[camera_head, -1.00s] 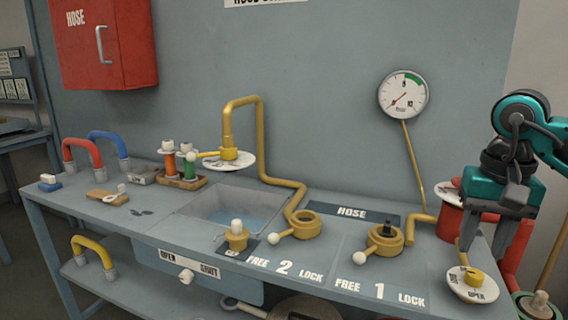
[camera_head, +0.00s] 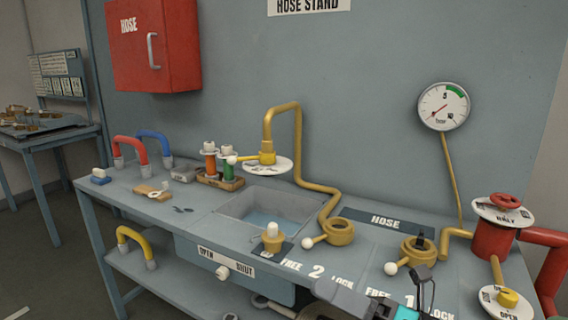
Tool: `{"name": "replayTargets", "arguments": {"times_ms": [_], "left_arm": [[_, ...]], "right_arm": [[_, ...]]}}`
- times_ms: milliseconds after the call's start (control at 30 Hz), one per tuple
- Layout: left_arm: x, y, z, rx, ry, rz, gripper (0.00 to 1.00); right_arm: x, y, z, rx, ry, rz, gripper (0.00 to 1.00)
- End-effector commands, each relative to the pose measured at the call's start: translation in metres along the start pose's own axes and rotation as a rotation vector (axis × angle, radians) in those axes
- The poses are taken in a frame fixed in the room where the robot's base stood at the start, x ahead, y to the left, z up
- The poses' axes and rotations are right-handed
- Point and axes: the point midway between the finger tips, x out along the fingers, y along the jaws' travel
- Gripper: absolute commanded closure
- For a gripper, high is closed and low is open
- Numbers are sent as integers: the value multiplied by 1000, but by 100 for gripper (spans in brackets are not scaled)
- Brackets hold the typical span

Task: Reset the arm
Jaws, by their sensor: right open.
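My right gripper (camera_head: 384,291) shows at the bottom edge, right of centre, in front of the bench's front lettering. Its grey fingers are spread, with nothing visible between them. Part of it and most of its arm are cut off by the frame edge. It covers part of the lettering near the "1" mark. It is apart from the yellow valve handle with the "OPEN" disc (camera_head: 508,299) at the right. My left gripper is not in view.
The bench carries a sink (camera_head: 268,210), two brass rings, the nearer (camera_head: 418,248) close to my gripper, and a red cylinder (camera_head: 492,240) at the right. A gauge (camera_head: 443,107) and a red hose box (camera_head: 153,50) are on the back panel. Red, blue and yellow hoses are at left.

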Motion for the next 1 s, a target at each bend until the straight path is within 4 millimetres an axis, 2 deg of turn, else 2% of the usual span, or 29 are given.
{"name": "replayTargets", "arguments": {"times_ms": [33, 133, 233, 300, 367, 400, 500, 600, 700, 1000], "left_arm": [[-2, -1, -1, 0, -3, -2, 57], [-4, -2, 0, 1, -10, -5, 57], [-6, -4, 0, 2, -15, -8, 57], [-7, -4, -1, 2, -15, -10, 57], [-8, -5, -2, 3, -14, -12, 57], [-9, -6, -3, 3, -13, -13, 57], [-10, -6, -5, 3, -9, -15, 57], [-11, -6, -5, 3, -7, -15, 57], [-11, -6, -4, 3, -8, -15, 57], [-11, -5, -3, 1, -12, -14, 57]], "right_arm": [[-8, -12, 0, 190, -126, -50, 59], [-34, -43, -4, 574, -385, -148, 59], [-75, -78, -25, 958, -657, -243, 59], [-109, -100, -52, 1220, -857, -304, 59], [-138, -114, -81, 1425, -1027, -351, 59], [-156, -120, -100, 1543, -1130, -375, 59], [-190, -125, -144, 1768, -1346, -419, 59], [-211, -124, -175, 1906, -1494, -445, 59], [-222, -123, -192, 1974, -1574, -458, 59], [-225, -123, -197, 1993, -1597, -461, 59]]}}
